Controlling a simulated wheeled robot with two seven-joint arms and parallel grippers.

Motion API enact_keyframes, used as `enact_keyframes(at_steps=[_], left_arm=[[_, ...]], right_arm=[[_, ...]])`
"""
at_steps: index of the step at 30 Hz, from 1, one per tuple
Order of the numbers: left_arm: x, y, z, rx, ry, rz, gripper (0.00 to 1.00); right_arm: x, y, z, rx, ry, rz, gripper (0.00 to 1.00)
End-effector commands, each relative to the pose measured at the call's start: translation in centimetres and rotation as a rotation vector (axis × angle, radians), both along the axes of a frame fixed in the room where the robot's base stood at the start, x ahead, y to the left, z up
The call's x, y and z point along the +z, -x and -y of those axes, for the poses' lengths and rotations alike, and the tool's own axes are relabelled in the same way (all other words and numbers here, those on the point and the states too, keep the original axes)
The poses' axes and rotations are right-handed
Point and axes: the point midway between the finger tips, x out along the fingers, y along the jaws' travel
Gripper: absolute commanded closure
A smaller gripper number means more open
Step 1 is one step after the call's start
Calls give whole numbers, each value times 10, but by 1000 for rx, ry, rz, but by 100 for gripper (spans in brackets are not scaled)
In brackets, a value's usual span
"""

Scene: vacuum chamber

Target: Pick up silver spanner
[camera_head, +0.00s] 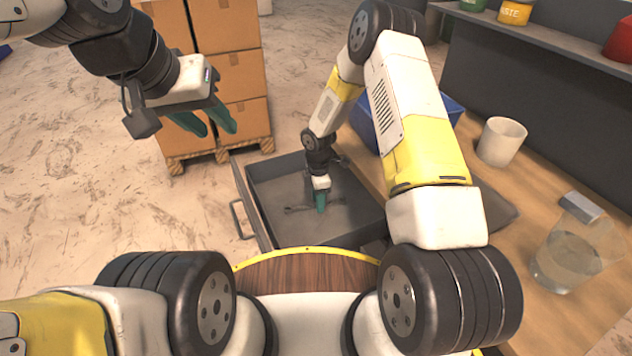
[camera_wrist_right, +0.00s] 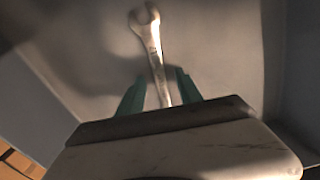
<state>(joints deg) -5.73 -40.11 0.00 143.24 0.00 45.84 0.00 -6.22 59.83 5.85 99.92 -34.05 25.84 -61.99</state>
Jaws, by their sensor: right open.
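The silver spanner (camera_wrist_right: 150,45) lies on the grey floor of an open drawer in the right wrist view. Its open-ended head points away from my right gripper (camera_wrist_right: 158,88), and its shaft runs back between the two green fingers. The fingers are apart, one on each side of the shaft; contact is not clear. In the head view my right gripper (camera_head: 320,203) reaches down into the drawer (camera_head: 358,215), and a small part of the spanner (camera_head: 298,209) shows beside it. My left gripper (camera_head: 208,122) hangs in the air at the upper left, its green fingers apart and empty.
Stacked cardboard boxes (camera_head: 240,75) stand on a pallet behind the drawer. A wooden worktop (camera_head: 505,222) at right holds a white cup (camera_head: 501,141), a clear beaker (camera_head: 566,262) and a blue bin (camera_head: 365,122).

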Motion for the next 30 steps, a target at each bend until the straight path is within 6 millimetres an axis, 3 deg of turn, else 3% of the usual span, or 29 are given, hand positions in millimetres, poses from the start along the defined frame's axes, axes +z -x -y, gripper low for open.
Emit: enact_keyframes(at_steps=[8,15,26,30], left_arm=[[0,0,0,0,0,0,64],[0,0,0,0,0,0,64],[0,0,0,0,0,0,64],[0,0,0,0,0,0,64]], right_arm=[[-3,0,0,0,0,0,58],[-2,0,0,0,0,0,100],[-1,0,0,0,0,0,100],[12,-1,0,-1,-2,3,100]])
